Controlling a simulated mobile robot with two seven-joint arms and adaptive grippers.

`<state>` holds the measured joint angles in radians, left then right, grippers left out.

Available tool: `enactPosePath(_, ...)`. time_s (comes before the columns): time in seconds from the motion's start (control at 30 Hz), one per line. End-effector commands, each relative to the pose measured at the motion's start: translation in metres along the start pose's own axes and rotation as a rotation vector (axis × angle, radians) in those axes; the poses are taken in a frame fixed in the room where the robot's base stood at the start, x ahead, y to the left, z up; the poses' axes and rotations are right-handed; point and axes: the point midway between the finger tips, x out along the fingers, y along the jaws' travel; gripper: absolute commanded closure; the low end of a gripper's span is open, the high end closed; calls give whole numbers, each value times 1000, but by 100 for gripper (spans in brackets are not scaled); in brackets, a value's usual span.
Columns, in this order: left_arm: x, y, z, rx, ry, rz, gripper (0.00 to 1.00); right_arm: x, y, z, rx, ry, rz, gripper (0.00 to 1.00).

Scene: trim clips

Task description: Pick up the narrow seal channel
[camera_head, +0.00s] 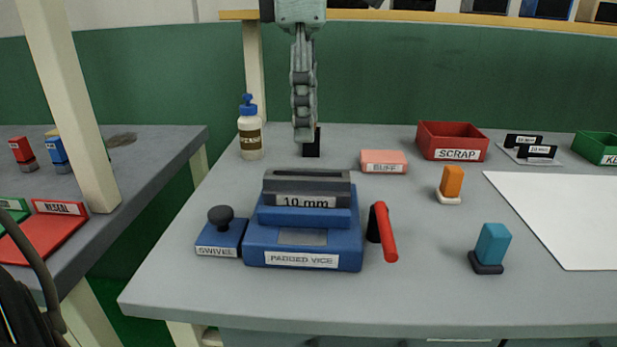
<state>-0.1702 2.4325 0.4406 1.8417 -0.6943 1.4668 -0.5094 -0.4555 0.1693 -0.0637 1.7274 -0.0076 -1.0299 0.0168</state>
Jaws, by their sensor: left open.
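No label in view reads narrow seal channel, so I cannot tell for sure which thing it is. A dark grey slotted piece labelled 10 mm (306,183) sits in the blue padded vice (261,253). Two small black labelled pieces stand on a white card at the right, the nearer one (539,153) in front of the other (521,140); their labels are too small to read surely. My left gripper (304,134) hangs down over the back of the bench, seen edge-on, open, beyond the vice. A black block (311,149) shows just below its tips. My right gripper is out of view.
A red lever (386,235) is right of the vice, the swivel knob (221,220) left. A white bottle (250,134), pink buff block (383,161) and red scrap bin (452,141) stand behind. Orange (452,182) and teal (493,245) blocks stand right. The front bench strip is clear.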

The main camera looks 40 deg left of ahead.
Motion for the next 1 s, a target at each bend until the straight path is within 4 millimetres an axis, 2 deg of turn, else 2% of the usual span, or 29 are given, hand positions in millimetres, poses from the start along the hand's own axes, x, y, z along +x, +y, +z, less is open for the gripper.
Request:
enactPosePath(0.27,26,-1,-3,4,32,6,43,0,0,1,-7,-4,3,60)
enactPosePath(0.6,71,-2,0,5,29,7,43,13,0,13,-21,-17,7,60)
enactPosePath(0.9,76,-1,0,4,27,8,43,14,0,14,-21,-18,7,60)
enactPosePath(1.0,76,-1,0,4,27,8,55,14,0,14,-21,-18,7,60)
